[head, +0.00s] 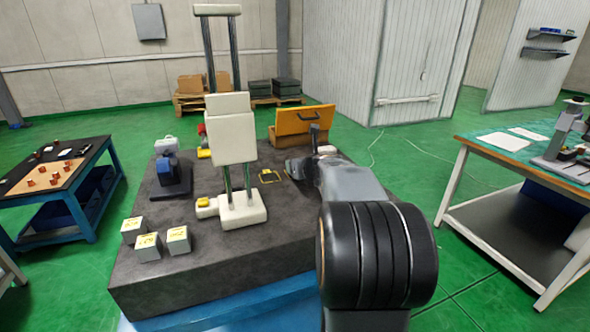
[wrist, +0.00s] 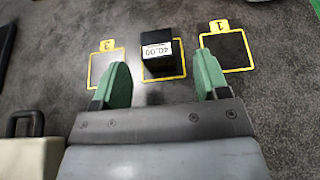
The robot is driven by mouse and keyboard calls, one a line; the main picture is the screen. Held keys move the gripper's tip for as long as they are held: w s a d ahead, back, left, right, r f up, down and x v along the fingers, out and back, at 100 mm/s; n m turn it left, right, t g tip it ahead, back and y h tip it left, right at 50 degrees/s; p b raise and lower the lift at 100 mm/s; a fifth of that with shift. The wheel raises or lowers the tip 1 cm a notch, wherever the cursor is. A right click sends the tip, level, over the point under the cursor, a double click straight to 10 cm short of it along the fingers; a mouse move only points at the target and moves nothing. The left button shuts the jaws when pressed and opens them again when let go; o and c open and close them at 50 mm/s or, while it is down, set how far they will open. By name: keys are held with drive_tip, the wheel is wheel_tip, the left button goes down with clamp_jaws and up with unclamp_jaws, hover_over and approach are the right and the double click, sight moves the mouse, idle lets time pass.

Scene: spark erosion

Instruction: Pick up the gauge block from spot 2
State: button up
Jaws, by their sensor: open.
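A black gauge block (wrist: 157,52) with a white label reading 40.00 stands on the middle yellow-outlined spot (wrist: 165,76) in the wrist view. That spot lies between the ones marked 3 (wrist: 95,75) and 1 (wrist: 242,50); its own number is hidden. My gripper (wrist: 161,72) is open, with one green finger left of the block and one right of it. Gaps show on both sides in the picture; I cannot tell the height of the fingertips over the surface.
The dark slab (head: 200,265) carries a cream column device (head: 230,140), a blue-and-dark device (head: 170,172), several pale cubes (head: 148,247) and an orange panel (head: 303,120). A pale object with a dark handle (wrist: 25,150) sits at lower left in the wrist view. Side tables stand left and right.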

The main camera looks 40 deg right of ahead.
drive_tip(key=shift+x, duration=2.6)
drive_tip(key=shift+a+r, duration=0.1)
drive_tip(key=shift+a, duration=0.05)
drive_tip(key=shift+c, duration=0.2)
drive_tip(key=c, duration=1.2)
drive_tip(key=shift+r, duration=0.15)
